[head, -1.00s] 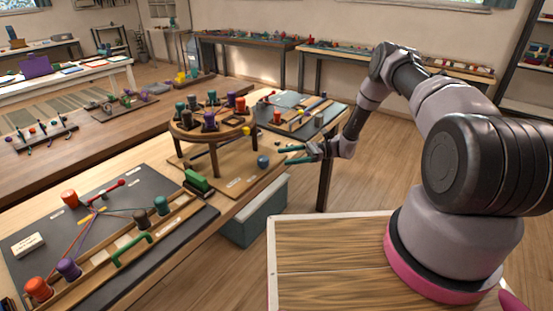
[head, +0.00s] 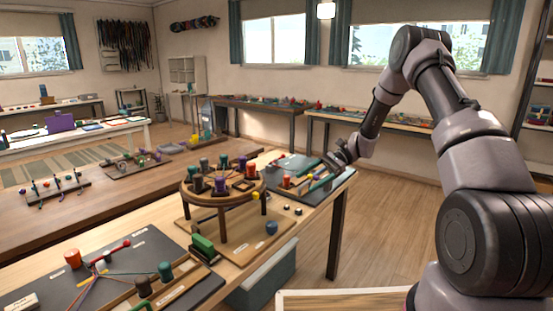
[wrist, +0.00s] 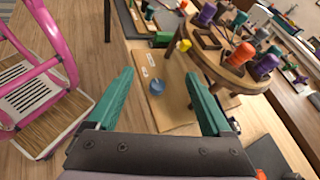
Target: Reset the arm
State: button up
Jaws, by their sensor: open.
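My gripper (head: 322,178) is raised over the right end of the workbench in the head view, near the dark board with wooden strips. In the wrist view my gripper (wrist: 160,95) shows two teal fingers spread wide with nothing held between them. Below and beyond the fingers lies a wooden base board (wrist: 178,112) with a blue ball (wrist: 157,85) on it. The round braiding stand (head: 222,190) with several colored bobbins stands left of my gripper, apart from it.
A black board with red, green and grey pegs and cords (head: 130,262) lies at the front left. A teal bin (head: 262,278) stands under the bench edge. Open wooden floor (head: 390,215) lies right of the bench. A pink frame (wrist: 45,75) shows in the wrist view.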

jog(key=s+d+r+n+t+h, duration=0.25)
jog(key=s+r, duration=0.25)
jog(key=r, duration=0.5)
jog(key=s+d+r+n+t+h, duration=0.25)
jog(key=s+r+h, duration=0.2)
jog(key=r, duration=0.65)
jog(key=s+d+r+t+h, duration=0.1)
jog(key=s+d+r+t, duration=0.1)
jog(key=s, duration=0.4)
jog(key=s+d+r+n+t+h, duration=0.1)
jog(key=s+d+r+t, duration=0.2)
jog(key=s, duration=0.3)
jog(key=s+d+r+t+h, duration=0.1)
jog(key=s+d+r+t, duration=0.1)
jog(key=s, duration=0.4)
jog(key=shift+s+d+r, duration=0.3)
jog(key=shift+d+r, duration=0.35)
jog(key=shift+r, duration=0.65)
